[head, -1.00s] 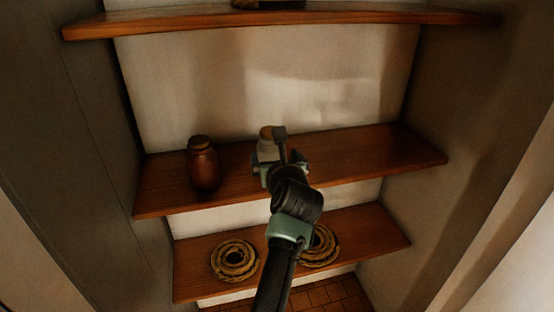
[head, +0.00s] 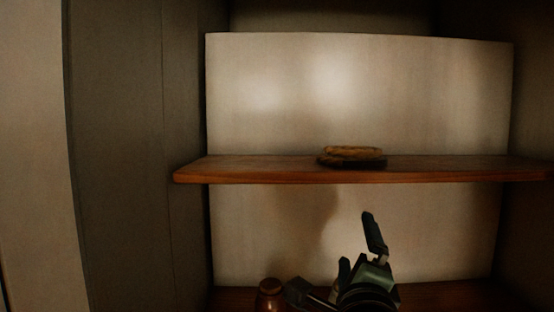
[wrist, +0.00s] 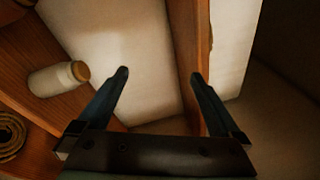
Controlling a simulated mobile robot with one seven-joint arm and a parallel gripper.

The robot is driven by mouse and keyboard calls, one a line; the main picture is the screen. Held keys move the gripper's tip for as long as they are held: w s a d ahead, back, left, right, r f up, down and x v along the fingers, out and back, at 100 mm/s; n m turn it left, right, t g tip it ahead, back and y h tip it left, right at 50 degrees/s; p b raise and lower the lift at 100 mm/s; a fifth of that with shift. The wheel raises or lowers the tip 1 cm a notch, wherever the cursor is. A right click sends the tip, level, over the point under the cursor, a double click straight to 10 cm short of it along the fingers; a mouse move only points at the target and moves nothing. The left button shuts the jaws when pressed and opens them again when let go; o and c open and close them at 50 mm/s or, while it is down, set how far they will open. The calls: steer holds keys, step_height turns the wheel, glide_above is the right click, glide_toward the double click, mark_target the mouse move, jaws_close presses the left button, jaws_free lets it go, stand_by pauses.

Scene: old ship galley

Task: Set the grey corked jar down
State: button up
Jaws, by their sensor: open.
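The grey corked jar (wrist: 52,80) shows in the wrist view at the left. It is pale, with a brown cork, and stands on the wooden middle shelf (wrist: 22,62). My gripper (wrist: 160,75) is open with nothing between its fingers, apart from the jar and off to its side. In the head view my gripper (head: 335,250) is at the bottom, in front of the pale back wall and below the upper shelf (head: 250,170). The grey jar is not visible in the head view.
A brown jar (head: 269,294) stands on the middle shelf, left of my gripper. A small yellowish-brown item on a dark base (head: 352,158) lies on the upper shelf above my gripper. A coil of rope (wrist: 10,136) lies on a lower shelf. Side walls enclose the shelves.

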steer(key=s+a+r+n+t+y, duration=0.2)
steer(key=s+a+r+n+t, duration=0.2)
steer(key=s+r+n, duration=0.6)
steer(key=s+a+r+n+t+y, duration=0.1)
steer(key=s+a+r+n+t, duration=0.3)
steer(key=s+a+r+n, duration=0.4)
steer(key=s+r+n, duration=0.2)
steer(key=s+n, duration=0.1)
steer(key=n, duration=0.3)
steer(key=shift+s+a+y, duration=0.35)
steer(key=shift+y, duration=0.05)
steer(key=shift+r, duration=0.15)
